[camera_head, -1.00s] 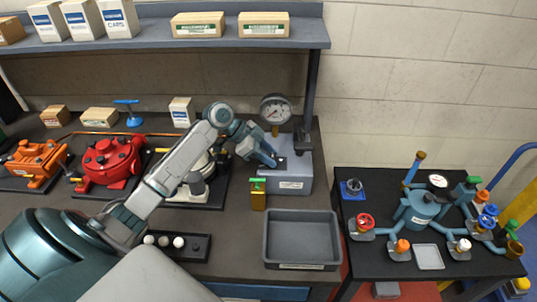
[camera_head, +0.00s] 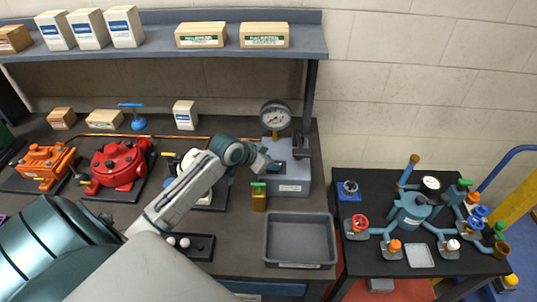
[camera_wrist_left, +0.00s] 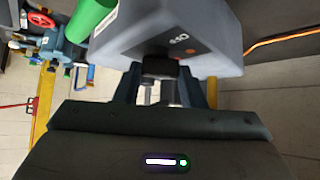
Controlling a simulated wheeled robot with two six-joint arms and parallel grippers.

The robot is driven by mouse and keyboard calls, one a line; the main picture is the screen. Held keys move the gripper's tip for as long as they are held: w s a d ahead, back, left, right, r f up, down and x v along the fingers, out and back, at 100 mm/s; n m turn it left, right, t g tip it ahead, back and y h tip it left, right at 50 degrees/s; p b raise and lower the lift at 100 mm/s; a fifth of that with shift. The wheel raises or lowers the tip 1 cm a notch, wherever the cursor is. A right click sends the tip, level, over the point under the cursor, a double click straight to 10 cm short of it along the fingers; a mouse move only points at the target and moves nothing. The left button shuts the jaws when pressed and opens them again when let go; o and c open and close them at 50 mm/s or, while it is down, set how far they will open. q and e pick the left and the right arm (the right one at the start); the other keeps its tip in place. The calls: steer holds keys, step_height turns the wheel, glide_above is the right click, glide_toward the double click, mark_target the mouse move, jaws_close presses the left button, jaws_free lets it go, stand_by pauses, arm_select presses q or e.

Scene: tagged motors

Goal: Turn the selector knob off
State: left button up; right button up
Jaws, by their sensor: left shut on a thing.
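The grey box (camera_head: 290,187) with the selector knob stands on the bench below a round gauge (camera_head: 276,116). My left gripper (camera_head: 274,167) reaches the box from the left, at the dark area on its upper part. In the left wrist view the dark knob (camera_wrist_left: 160,67) sits between the fingers of my left gripper (camera_wrist_left: 162,92), which is shut on it. Beside it the grey box (camera_wrist_left: 215,45) shows markings and an orange-red dot. The knob's pointing direction is mostly hidden by the fingers. My right gripper is not in view.
A yellow block with a green handle (camera_head: 259,196) stands just left of the box's front. An empty grey tray (camera_head: 300,218) lies in front. Red (camera_head: 118,165) and orange (camera_head: 45,162) machines stand left; a black table (camera_head: 350,260) with blue piping stands right.

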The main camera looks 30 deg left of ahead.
arm_select(q)
steer(key=shift+d+r+n+y+p, duration=0.2)
steer(key=shift+n+y+p, duration=0.2)
steer(key=shift+n+y, duration=0.5)
steer(key=shift+d+f+n+y, duration=0.15)
steer(key=shift+n+y, duration=0.45)
steer(key=shift+n, duration=0.4)
steer(key=n+y, duration=0.2)
steer(key=n, duration=0.1)
steer(key=shift+s+d, duration=0.1)
steer(key=shift+d+n+g+y, duration=0.1)
steer(key=shift+n+g+y, duration=0.3)
steer(key=shift+n+y, duration=0.95)
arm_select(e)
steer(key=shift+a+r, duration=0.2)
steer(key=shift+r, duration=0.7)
arm_select(q)
steer(key=shift+n, duration=0.25)
steer(key=o, duration=1)
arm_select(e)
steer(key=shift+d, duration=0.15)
